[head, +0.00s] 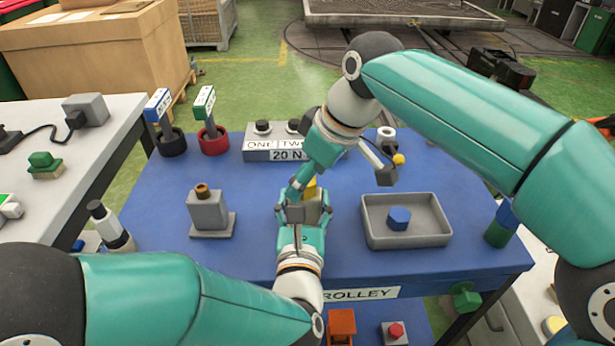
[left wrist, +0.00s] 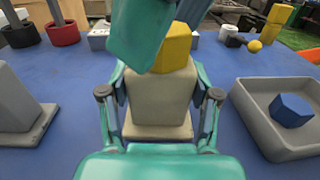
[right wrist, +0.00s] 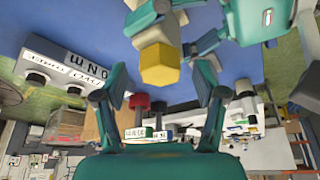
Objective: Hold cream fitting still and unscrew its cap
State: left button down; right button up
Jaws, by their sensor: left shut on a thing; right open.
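The cream fitting (left wrist: 157,100) stands upright on a cream base on the blue trolley top. Its yellow cap (left wrist: 175,47) is on its top; the cap also shows in the head view (head: 310,187) and the right wrist view (right wrist: 160,66). My left gripper (head: 303,213) is shut on the cream fitting's body, a finger on each side. My right gripper (right wrist: 163,85) is open, its fingers spread to either side of the cap in its wrist view, with a gap to the cap. In the left wrist view a teal part of it hides some of the cap.
A grey tray (head: 375,240) with a blue block (head: 399,219) stands right of the fitting. A grey block with a brown top (head: 208,211) stands left. A grey box with black knobs (head: 262,146) is behind. A yellow ball (head: 398,159) hangs near a white cylinder. Bare blue surface lies between.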

jog(key=shift+w+a+f, duration=0.1)
jog(key=shift+a+f, duration=0.05)
jog(key=shift+f, duration=0.2)
jog(key=shift+c, duration=0.4)
jog(key=c, duration=1.2)
jog(key=n+g, duration=0.1)
jog(key=n, duration=0.2)
jog(key=n+g, duration=0.1)
jog(key=n, duration=0.2)
jog(key=shift+w+y, duration=0.15)
jog(key=shift+y, duration=0.25)
jog(key=n+g, duration=0.1)
jog(key=n, duration=0.3)
jog(key=shift+w+g, duration=0.2)
jog(key=shift+g, duration=0.2)
jog(key=shift+n+g, duration=0.4)
jog(key=shift+n, duration=0.6)
